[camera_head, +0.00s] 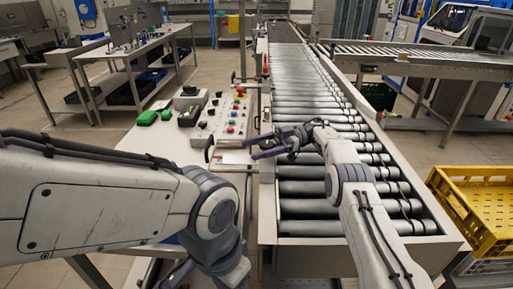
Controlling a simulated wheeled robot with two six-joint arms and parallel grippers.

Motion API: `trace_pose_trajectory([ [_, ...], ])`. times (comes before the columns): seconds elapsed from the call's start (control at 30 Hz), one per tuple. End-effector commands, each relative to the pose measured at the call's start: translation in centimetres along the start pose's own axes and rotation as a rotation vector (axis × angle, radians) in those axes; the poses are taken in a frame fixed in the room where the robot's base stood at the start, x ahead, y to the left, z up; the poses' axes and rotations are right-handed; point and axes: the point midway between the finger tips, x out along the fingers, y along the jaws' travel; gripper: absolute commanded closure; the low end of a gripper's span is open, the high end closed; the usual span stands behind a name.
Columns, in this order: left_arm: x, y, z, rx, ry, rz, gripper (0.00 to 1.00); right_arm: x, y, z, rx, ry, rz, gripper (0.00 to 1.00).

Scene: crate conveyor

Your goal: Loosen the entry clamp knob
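My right gripper (254,149) reaches in over the near left edge of the roller conveyor (306,95). Its two dark fingers point left and look spread, with nothing visible between them. I cannot make out the entry clamp knob for certain. A small black handle (208,150) stands at the near edge of the control panel (222,120), left of the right gripper's fingertips and apart from them. My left arm comes in from the left, with its wrist bent down at the bottom of the view. The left gripper itself is not visible.
The control panel carries several coloured buttons and sits on a pale bench (150,140) beside green blocks (147,118). A thin post (243,50) rises between bench and conveyor. A yellow crate (475,210) stands at the right. The conveyor rollers are bare.

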Motion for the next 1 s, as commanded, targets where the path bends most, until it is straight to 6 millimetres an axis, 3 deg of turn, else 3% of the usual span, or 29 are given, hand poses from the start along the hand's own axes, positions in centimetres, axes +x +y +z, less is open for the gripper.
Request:
trace_pose_trajectory([
  [0.67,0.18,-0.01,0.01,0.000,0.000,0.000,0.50,-0.18,0.20,-0.12,0.000,0.000,0.032,0.19],
  [1.0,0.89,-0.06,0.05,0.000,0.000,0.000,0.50,-0.24,0.64,-0.02,0.000,-0.001,0.155,0.19],
])
